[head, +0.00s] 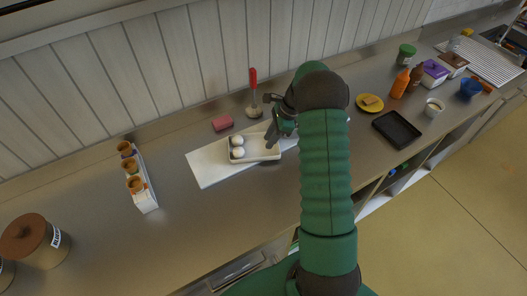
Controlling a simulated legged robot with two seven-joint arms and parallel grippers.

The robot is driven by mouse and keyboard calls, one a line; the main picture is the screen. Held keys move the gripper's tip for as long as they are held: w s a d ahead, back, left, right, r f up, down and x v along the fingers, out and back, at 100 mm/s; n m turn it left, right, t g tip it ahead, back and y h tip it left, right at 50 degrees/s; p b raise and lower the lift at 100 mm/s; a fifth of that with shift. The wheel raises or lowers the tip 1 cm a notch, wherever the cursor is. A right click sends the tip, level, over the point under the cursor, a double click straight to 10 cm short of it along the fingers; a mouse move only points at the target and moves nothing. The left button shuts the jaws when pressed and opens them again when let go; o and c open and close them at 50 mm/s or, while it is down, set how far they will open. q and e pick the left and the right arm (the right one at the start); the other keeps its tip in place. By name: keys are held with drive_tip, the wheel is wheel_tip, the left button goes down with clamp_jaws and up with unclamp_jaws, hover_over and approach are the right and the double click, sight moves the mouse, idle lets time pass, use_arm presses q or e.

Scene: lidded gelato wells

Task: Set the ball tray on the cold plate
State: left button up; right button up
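The ball tray (264,153) is a small white rimmed tray with two white balls (238,147) at its left end. It appears to lie over a white flat board (208,172) on the steel counter. My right gripper (268,120) is at the tray's right end, its fingers spread apart; I cannot tell whether it touches the rim. My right arm hides the board's right part. A dark square plate (397,131), possibly the cold plate, lies on the counter right of my arm and looks empty. My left gripper is not in view.
A red-handled scoop (253,92) and pink sponge (222,123) are behind the tray. A cone holder (144,196) stands left. A yellow plate (370,103), orange bottle (399,84) and white cup (433,107) surround the dark plate. The counter (200,225) is clear in front.

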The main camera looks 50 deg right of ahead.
drive_tip(key=s+a+r+n+g+h, duration=0.1)
drive_tip(key=a+r+n, duration=0.1)
drive_tip(key=a+n, duration=0.5)
drive_tip(key=s+a+r+n+g+h, duration=0.15)
drive_tip(key=a+n, duration=0.35)
drive_tip(key=a, duration=0.5)
drive_tip(key=s+a+r+n+t, duration=0.1)
drive_tip(key=s+a+n, duration=0.4)
drive_tip(key=a+n, duration=0.2)
drive_tip(key=s+a+r+n+t, duration=0.1)
drive_tip(key=s+a+n, duration=0.3)
drive_tip(key=a+n, duration=0.35)
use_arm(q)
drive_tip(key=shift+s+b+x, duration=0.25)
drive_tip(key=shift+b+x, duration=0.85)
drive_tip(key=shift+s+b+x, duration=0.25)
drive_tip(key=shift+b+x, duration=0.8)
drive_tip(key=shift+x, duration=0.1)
use_arm(e)
drive_tip(key=shift+m+h, duration=0.25)
drive_tip(key=shift+h, duration=0.2)
drive_tip(key=shift+s+d+x, duration=0.1)
drive_tip(key=shift+d+x, duration=0.1)
drive_tip(key=shift+x, duration=0.6)
drive_tip(key=shift+s+d+x, duration=0.1)
drive_tip(key=shift+d+x, duration=0.05)
drive_tip(key=shift+x, duration=0.65)
drive_tip(key=shift+d+x, duration=0.2)
drive_tip(key=shift+x, duration=0.6)
